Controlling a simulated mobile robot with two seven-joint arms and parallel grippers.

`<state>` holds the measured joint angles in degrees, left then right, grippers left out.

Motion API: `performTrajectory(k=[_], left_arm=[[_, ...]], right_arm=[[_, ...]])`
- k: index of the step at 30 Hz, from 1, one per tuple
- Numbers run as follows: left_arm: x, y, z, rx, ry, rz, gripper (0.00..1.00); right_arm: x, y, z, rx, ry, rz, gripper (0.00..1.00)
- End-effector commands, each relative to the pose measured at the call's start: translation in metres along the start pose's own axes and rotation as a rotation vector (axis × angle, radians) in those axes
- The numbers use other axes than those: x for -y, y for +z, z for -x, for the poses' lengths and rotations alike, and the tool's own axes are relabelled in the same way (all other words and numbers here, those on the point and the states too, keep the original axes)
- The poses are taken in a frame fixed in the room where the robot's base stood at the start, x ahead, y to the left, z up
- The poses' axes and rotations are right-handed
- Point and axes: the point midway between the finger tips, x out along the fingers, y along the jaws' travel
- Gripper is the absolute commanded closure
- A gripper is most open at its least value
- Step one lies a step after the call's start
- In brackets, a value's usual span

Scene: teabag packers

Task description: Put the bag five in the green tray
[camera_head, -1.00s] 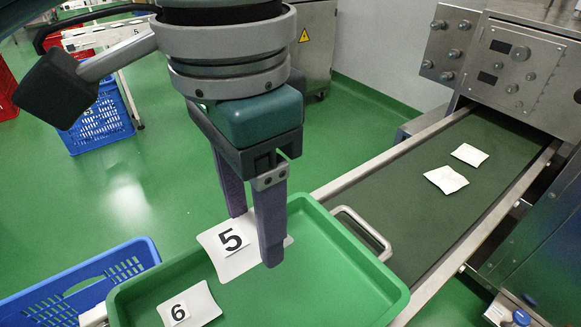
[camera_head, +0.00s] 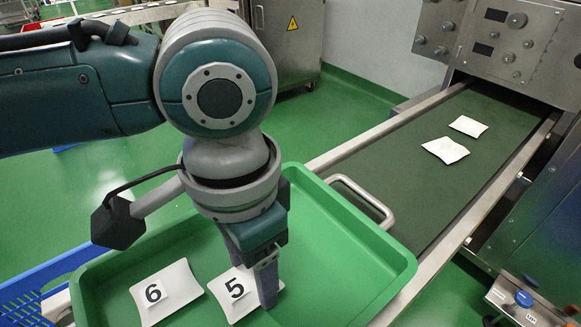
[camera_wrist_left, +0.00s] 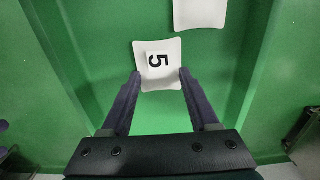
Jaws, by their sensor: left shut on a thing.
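Bag five (camera_head: 222,283), a white teabag packet with a black 5 label, is low in the green tray (camera_head: 352,252), beside bag six (camera_head: 165,305). My left gripper (camera_head: 262,288) points down into the tray at bag five's right side in the head view. In the left wrist view, the fingers of my left gripper (camera_wrist_left: 160,82) are shut on bag five (camera_wrist_left: 158,72), one at each side edge. Bag five looks flat at the tray floor; whether it fully touches is not clear. My right gripper is not in view.
A conveyor belt (camera_head: 400,195) with two loose white bags (camera_head: 446,150) runs behind the tray toward a steel machine (camera_head: 505,45). A metal handle (camera_head: 365,195) sits at the tray's far side. A blue crate (camera_head: 30,298) is at the left. The tray's right half is clear.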

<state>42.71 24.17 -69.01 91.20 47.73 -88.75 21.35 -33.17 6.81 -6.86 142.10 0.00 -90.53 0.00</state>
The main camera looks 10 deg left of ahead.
Motion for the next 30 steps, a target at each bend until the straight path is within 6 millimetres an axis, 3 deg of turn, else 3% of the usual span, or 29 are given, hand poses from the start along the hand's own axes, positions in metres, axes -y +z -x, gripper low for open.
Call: performTrajectory(k=[6,7,14,23,30], left_arm=[[0.000,0.000,-0.003,0.001,-0.001,0.002,0.89],[0.001,0.000,-0.002,0.000,-0.001,0.001,0.36],[0.000,0.000,-0.002,0.000,-0.001,0.001,0.10],[0.000,0.000,0.001,-0.002,-0.001,0.000,0.09],[0.001,-0.001,0.046,-0.005,-0.001,0.001,0.09]], right_arm=[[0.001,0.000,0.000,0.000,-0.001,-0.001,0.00],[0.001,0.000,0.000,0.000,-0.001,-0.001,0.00],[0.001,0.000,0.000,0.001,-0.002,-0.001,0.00],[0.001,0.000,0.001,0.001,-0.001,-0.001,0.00],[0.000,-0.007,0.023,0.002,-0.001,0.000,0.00]])
